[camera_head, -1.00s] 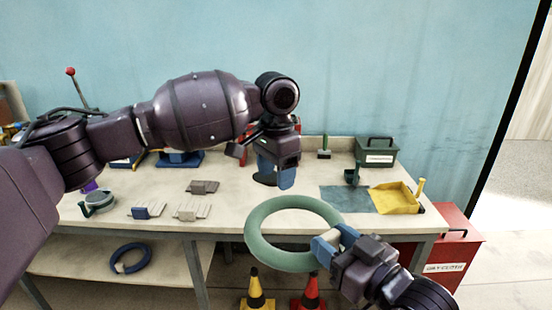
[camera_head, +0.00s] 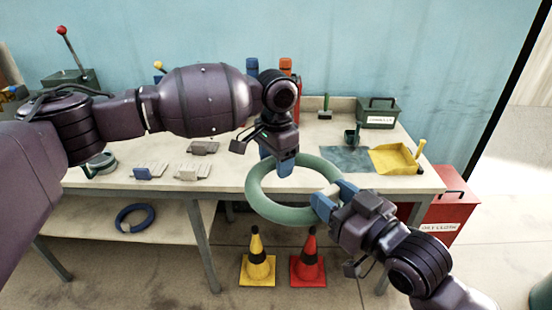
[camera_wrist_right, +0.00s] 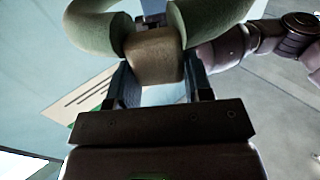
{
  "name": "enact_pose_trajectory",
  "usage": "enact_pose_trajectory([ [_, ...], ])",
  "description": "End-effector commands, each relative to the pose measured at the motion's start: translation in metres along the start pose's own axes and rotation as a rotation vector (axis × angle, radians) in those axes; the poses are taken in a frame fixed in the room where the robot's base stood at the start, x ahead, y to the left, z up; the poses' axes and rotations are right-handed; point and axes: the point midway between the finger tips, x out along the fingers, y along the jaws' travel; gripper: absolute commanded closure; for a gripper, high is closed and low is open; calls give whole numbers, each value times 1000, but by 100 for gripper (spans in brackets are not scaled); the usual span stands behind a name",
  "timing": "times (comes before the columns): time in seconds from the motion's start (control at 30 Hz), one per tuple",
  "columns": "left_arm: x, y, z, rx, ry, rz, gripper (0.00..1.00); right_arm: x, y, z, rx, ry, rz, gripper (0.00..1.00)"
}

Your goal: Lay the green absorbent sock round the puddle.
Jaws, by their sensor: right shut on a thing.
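The green absorbent sock (camera_head: 257,195) is a closed ring with a beige band. It is held in the air in front of the table's front edge, tilted so its opening shows. My right gripper (camera_head: 334,196) is shut on the sock at the beige band; the right wrist view shows the band (camera_wrist_right: 155,55) between the fingers and green sock (camera_wrist_right: 95,32) beside it. My left gripper (camera_head: 275,158) hangs just behind the sock's far rim, its blue fingers apart and nothing seen between them. I cannot make out a puddle; arm, gripper and sock cover part of the tabletop.
The table (camera_head: 110,178) holds a yellow dustpan (camera_head: 393,160), a blue-grey flat sheet (camera_head: 345,157), a green box (camera_head: 378,114) and pale blocks (camera_head: 193,172). A blue ring (camera_head: 135,218) lies on the lower shelf. Yellow (camera_head: 257,262) and red (camera_head: 308,262) cones stand below; a red bin (camera_head: 437,215) is right.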

Motion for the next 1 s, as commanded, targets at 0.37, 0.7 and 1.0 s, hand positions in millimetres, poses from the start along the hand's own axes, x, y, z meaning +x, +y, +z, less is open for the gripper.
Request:
enact_pose_trajectory([
  [0.37, -1, 1, 0, 2, 0, 1, 94, 0, 0, 0, 0, 1, 0, 49],
  [0.7, -1, 0, 0, 1, 0, 0, 94, 0, 0, 0, 0, 0, 0, 24],
  [1.0, -1, 0, 0, 0, 0, 0, 94, -18, 0, 1, -1, -1, 1, 24],
])
